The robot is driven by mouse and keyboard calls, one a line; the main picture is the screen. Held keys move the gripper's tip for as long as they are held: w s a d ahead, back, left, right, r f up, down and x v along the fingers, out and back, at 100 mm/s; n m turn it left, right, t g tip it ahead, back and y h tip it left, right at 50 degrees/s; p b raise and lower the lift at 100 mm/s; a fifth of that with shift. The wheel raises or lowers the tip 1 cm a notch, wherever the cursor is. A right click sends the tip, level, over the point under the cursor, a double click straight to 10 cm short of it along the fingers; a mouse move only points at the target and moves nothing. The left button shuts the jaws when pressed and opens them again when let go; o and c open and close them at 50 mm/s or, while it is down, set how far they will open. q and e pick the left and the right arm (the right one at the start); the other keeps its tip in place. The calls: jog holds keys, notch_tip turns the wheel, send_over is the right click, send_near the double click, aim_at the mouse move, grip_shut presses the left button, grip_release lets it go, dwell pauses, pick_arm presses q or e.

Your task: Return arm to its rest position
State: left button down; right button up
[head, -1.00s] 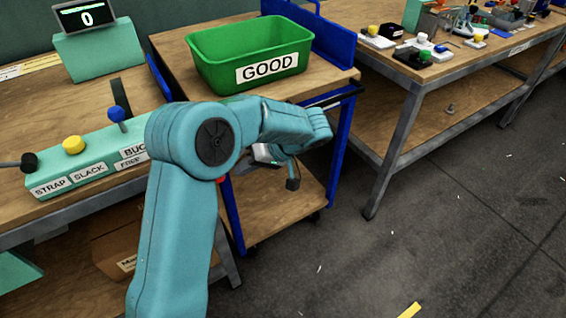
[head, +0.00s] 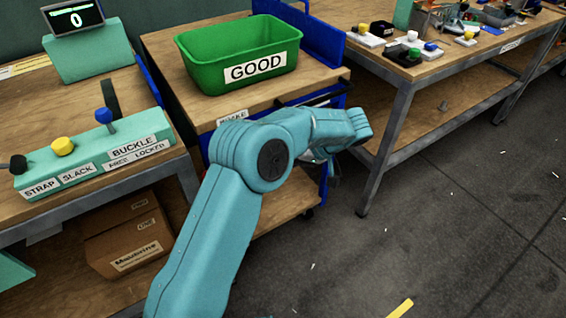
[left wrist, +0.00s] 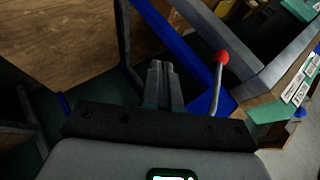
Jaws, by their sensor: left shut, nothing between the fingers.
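My left arm, teal, reaches up from the bottom of the head view and bends to the right at its elbow. Its wrist end is in front of the blue cart's right side, and the gripper there is mostly hidden behind the wrist. In the left wrist view my left gripper (left wrist: 163,68) has its two dark fingers together with nothing between them. It is clear of the fixture and the green bin (head: 210,75) labelled GOOD. My right gripper is not in view.
The blue cart (head: 330,45) carries the bin. A teal STRAP, SLACK, BUCKLE panel (head: 95,150) sits on the left bench above a cardboard box (head: 125,240). Another bench (head: 400,125) stands at right. Floor at lower right is open. A red-knobbed lever (left wrist: 222,57) shows in the wrist view.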

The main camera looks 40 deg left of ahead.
pick_arm(q)
jog(key=shift+w, duration=0.1)
dwell(0.3)
jog(key=s+d+f+m+t+h, duration=0.1)
jog(key=s+d+f+m+h, duration=0.3)
jog(key=f, duration=0.5)
jog(key=s+d+f+m+h, duration=0.3)
jog(key=d+f, duration=0.3)
jog(key=f, duration=0.4)
jog(key=s+d+f+m+t+h, duration=0.1)
jog(key=s+d+f+t+h, duration=0.15)
jog(key=s+d, duration=0.4)
jog(key=s+d+f+m+t+h, duration=0.2)
jog(key=s+d+f+h, duration=0.15)
jog(key=s, duration=0.55)
notch_tip(320, 180, up, 23)
jog(key=p, duration=2.4)
jog(key=shift+w+a+y, duration=0.3)
jog(key=shift+w, duration=0.05)
